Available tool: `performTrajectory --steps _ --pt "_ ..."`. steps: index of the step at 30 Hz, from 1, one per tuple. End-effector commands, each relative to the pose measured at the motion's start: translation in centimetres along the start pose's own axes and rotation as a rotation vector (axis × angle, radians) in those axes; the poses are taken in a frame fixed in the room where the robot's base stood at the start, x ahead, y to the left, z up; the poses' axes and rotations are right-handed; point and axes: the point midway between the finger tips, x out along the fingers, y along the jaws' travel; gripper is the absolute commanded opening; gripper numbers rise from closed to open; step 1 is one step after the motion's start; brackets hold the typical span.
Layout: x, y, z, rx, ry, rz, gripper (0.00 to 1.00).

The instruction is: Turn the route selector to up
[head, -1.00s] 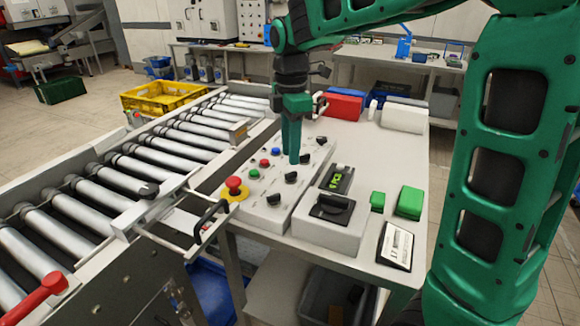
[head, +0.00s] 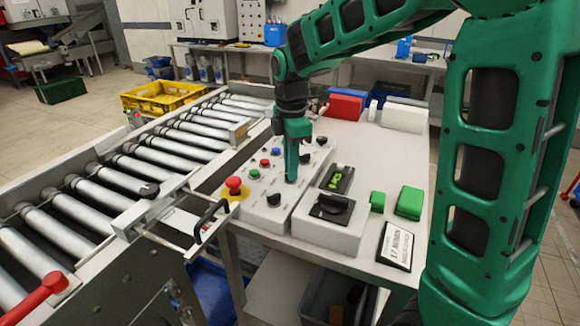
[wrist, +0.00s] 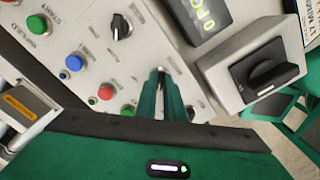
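The sloped control panel (head: 262,212) carries a row of black selector knobs; I cannot read which one is the route selector. The near knob (head: 273,199) and a farther knob (head: 305,158) show in the head view, and one farther knob (wrist: 121,27) shows in the wrist view. My gripper (head: 291,181) points down with its fingertips at the middle knob's place, hiding that knob. In the wrist view its two green fingers (wrist: 165,75) stand close together over the panel. Whether they grip the knob is hidden.
Beside the knobs are coloured push buttons (head: 265,163) and a red emergency stop (head: 233,184). A box with a large black rotary switch (head: 332,205) and a small green display (head: 336,179) stand to the right. The roller conveyor (head: 130,170) lies left.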

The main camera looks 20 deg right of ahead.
Motion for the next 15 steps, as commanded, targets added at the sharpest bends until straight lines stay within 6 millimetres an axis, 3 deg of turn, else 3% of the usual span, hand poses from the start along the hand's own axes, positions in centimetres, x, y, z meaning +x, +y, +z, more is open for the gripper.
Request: performTrajectory --steps 15 --pt "-0.13 0.26 0.11 0.168 -0.001 0.007 0.0"
